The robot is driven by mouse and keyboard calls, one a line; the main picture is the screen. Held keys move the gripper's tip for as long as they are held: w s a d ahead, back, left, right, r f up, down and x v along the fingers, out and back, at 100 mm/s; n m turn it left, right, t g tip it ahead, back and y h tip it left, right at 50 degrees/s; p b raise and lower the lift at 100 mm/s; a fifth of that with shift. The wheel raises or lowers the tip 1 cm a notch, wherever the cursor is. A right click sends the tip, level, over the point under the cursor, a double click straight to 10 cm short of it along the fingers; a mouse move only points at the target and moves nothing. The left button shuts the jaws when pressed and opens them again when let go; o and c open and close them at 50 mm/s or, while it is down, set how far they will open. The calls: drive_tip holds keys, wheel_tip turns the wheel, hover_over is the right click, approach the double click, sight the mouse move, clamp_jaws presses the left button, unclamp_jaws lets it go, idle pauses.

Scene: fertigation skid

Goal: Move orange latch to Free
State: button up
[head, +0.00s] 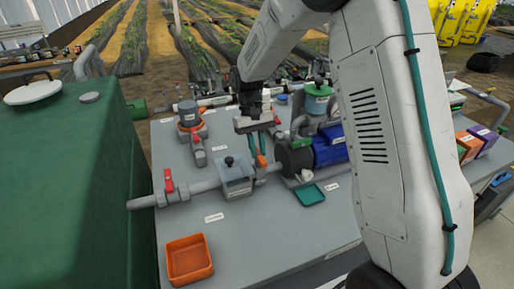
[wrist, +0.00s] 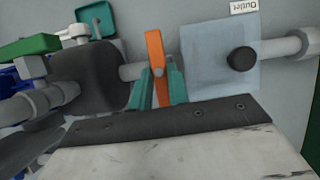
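The orange latch (head: 261,161) is an upright orange lever on the grey pipe, between the grey box labelled Outlet (head: 236,178) and the dark pump end. In the wrist view the orange latch (wrist: 155,58) stands between my gripper's two teal fingers (wrist: 158,86). My gripper (head: 257,157) points down at the pipe in the head view. Its fingers are close together, one on each side of the latch, and look shut on it. Their contact faces are hidden. No Free marking is readable in these views.
A red-handled valve (head: 169,182) sits farther left on the pipe. The blue pump (head: 328,149) is close on the right. A green tray (head: 310,195) and an orange bin (head: 189,259) lie in front. The bench front between them is clear.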

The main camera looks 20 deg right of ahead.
drive_tip(key=o, duration=0.4)
drive_tip(key=shift+c, duration=0.2)
drive_tip(key=shift+v, duration=3.9)
drive_tip(key=shift+w, duration=0.1)
